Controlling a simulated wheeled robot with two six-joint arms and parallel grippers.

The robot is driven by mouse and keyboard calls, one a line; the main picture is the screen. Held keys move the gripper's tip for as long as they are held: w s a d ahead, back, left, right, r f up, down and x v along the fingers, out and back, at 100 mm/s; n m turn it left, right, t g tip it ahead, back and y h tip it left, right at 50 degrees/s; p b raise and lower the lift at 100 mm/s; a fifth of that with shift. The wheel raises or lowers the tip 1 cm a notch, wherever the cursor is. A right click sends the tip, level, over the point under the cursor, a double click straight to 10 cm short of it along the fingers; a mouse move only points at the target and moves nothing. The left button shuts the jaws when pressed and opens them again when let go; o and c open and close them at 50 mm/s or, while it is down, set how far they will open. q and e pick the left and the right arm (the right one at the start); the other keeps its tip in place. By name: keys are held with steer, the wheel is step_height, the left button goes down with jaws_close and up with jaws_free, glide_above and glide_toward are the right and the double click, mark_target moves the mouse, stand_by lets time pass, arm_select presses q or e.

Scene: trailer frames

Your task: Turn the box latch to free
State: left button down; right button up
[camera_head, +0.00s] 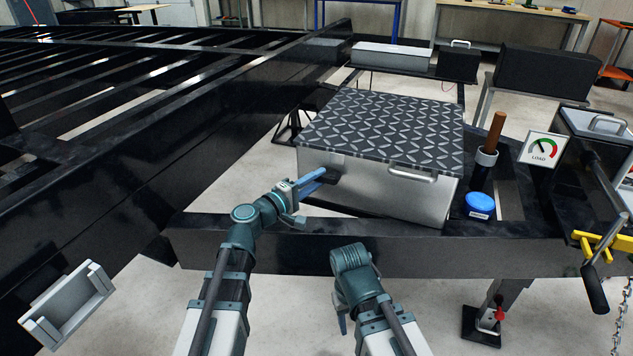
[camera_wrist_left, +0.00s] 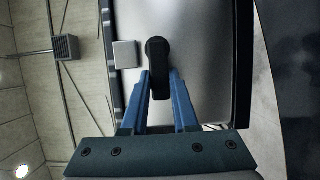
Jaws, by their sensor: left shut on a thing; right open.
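The grey metal box (camera_head: 400,193) has a black diamond-plate lid (camera_head: 385,125), which is down. A dark latch handle (camera_head: 330,174) is on its front face, near the left end. The latch (camera_wrist_left: 157,52) also shows in the left wrist view, where its dark lever reaches down between the blue fingers. My left gripper (camera_head: 318,180) is shut on the latch lever; its fingertips (camera_wrist_left: 160,85) flank it. My right gripper (camera_head: 342,322) is low in front of the frame, away from the box. Only a little of it shows beyond my right wrist.
A black frame beam (camera_head: 400,255) runs below the box. To its right are a blue-capped can (camera_head: 480,205), a wooden-handled tool (camera_head: 495,135) and a load gauge (camera_head: 543,148). An open grey bracket (camera_head: 68,308) is at lower left.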

stand_by(0.3)
arm_select(q)
steer(key=c, duration=0.7)
jaws_free()
steer(key=shift+s, duration=0.1)
